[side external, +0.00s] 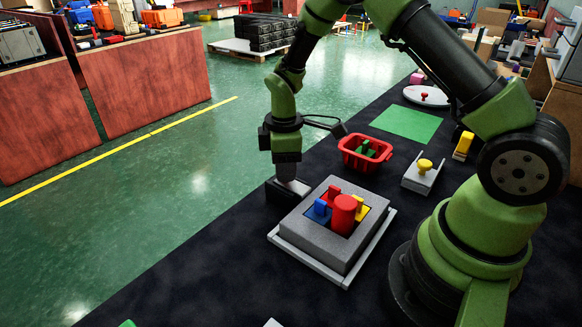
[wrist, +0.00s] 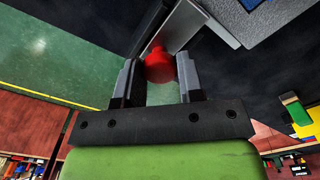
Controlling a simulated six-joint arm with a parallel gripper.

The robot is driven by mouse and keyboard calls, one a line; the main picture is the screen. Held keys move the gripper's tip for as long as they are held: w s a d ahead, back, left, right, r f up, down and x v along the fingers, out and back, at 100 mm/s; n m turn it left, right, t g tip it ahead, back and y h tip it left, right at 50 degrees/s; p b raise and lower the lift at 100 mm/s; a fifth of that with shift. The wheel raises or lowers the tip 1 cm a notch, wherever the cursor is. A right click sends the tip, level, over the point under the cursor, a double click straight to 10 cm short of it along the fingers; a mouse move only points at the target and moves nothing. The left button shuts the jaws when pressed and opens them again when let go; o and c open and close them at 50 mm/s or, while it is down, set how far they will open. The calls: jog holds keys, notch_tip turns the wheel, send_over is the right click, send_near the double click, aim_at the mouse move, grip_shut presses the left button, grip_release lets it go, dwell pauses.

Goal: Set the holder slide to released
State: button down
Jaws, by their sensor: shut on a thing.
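In the wrist view a red knob (wrist: 159,66) sits between the two fingers of my gripper (wrist: 157,75), which is shut on it. The knob is at the end of a light grey slide strip (wrist: 186,24). In the side external view my gripper (side external: 287,178) points down at the left corner of the grey holder block (side external: 318,238). The red knob is hidden there. The holder block stands on a light grey plate (side external: 352,272) and holds a red cylinder (side external: 344,214), a blue piece (side external: 319,211), and yellow and smaller red pieces.
Behind the block stand a red bin (side external: 349,153) with green pieces and a grey fixture (side external: 420,180) with a yellow knob (side external: 425,165). Farther back are a green mat (side external: 405,124) and a white disc (side external: 412,94). The dark table in front is mostly clear.

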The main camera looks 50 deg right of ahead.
jog(key=shift+w, duration=0.95)
jog(key=c, duration=0.7)
grip_release()
jog(key=shift+c, duration=0.2)
jog(key=shift+r, duration=0.1)
notch_tip(320, 180, up, 10)
